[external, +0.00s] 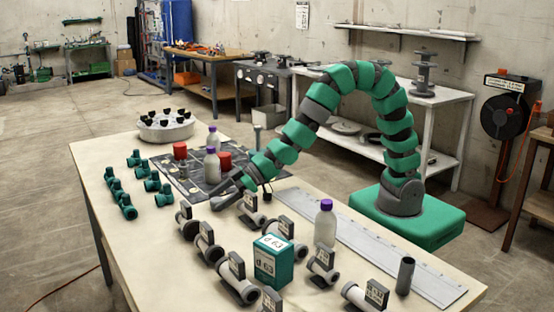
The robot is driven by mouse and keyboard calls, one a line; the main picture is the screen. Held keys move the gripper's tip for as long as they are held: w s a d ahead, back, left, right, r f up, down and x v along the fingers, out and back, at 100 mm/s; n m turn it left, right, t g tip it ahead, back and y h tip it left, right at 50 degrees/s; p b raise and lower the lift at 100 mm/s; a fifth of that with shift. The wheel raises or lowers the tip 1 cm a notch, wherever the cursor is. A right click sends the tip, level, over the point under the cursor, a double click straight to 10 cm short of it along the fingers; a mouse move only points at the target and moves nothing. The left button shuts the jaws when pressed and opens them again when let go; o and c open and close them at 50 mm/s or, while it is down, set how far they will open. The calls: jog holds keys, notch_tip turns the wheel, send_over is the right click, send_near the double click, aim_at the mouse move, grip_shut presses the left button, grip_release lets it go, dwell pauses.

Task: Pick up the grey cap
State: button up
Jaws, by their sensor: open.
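I cannot clearly pick out a grey cap. Small pale pieces lie on the dark checkered mat (193,184), too small to tell what they are, and my gripper may hide part of that area. My gripper (216,196) is open, reaching down to the left over the near edge of the mat, close to the table top. I see nothing held between its fingers. A dark grey upright cylinder (405,276) stands at the table's right end, far from my gripper.
Purple-capped bottles (212,165) and red cylinders (180,150) stand on the mat. Labelled pipe fittings (236,276), a teal box (271,262) and another bottle (325,224) crowd the front. Green fittings (128,206) lie left; a round tray (166,131) stands behind.

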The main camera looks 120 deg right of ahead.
aim_at(221, 198)
jog(key=c, duration=1.1)
jog(key=shift+o, duration=0.2)
jog(key=shift+r, duration=0.15)
jog(key=shift+r+p, duration=0.3)
jog(key=shift+r, duration=0.25)
notch_tip(221, 198, up, 3)
jog(key=shift+f+p, duration=0.15)
jog(key=shift+p, duration=0.4)
jog(key=s, duration=0.3)
jog(key=s+a, duration=0.1)
jog(key=s, duration=0.2)
jog(key=s+a, duration=0.1)
jog(key=s, duration=0.2)
jog(key=shift+a, duration=0.2)
jog(key=s+b, duration=0.2)
jog(key=s+a+b, duration=0.1)
jog(key=b, duration=0.2)
jog(key=shift+s+b, duration=0.3)
jog(key=shift+s, duration=0.05)
jog(key=shift+f+b+v, duration=0.25)
jog(key=shift+b+v, duration=1)
jog(key=shift+v, duration=0.25)
